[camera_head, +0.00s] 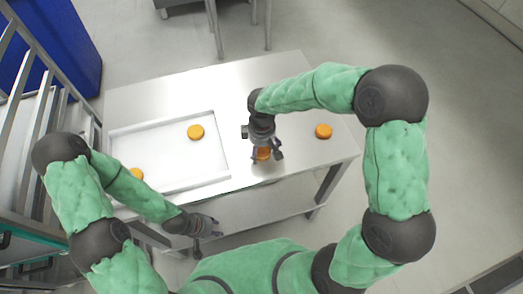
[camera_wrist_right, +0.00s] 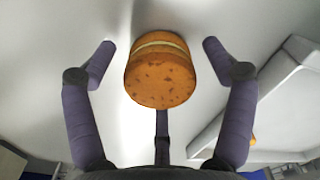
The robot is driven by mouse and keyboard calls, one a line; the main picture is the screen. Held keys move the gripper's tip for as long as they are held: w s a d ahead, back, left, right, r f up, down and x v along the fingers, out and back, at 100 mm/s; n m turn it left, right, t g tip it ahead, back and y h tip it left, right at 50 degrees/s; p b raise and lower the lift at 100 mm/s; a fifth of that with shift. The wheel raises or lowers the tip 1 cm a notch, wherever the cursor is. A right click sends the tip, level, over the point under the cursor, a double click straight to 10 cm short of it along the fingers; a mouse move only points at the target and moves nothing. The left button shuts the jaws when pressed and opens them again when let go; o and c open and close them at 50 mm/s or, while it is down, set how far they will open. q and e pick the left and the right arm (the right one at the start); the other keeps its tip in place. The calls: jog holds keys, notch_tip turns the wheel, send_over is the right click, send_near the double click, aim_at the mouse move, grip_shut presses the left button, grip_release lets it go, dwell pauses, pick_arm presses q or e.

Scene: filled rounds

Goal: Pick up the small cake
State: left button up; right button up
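A small round orange cake with a pale filling line (camera_wrist_right: 160,75) stands between the spread fingers of my right gripper (camera_wrist_right: 158,55) in the right wrist view. Gaps show on both sides of it, and a third finger is partly hidden below it. In the head view this cake (camera_head: 263,154) is partly covered by my right gripper (camera_head: 264,146) at the table's front. Another cake (camera_head: 323,131) is on the table to the right. Two more lie in the tray, one near its middle (camera_head: 195,132) and one (camera_head: 136,175) partly behind my left arm. My left gripper (camera_head: 208,232) is open and empty by the front edge.
The pale rectangular tray (camera_head: 219,150) covers the left of the metal table (camera_head: 285,75). A rack (camera_head: 40,110) and a blue block (camera_head: 55,40) stand at the left. The table's back strip is clear.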

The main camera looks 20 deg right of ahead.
jog(key=c, duration=0.5)
jog(key=shift+r, duration=0.15)
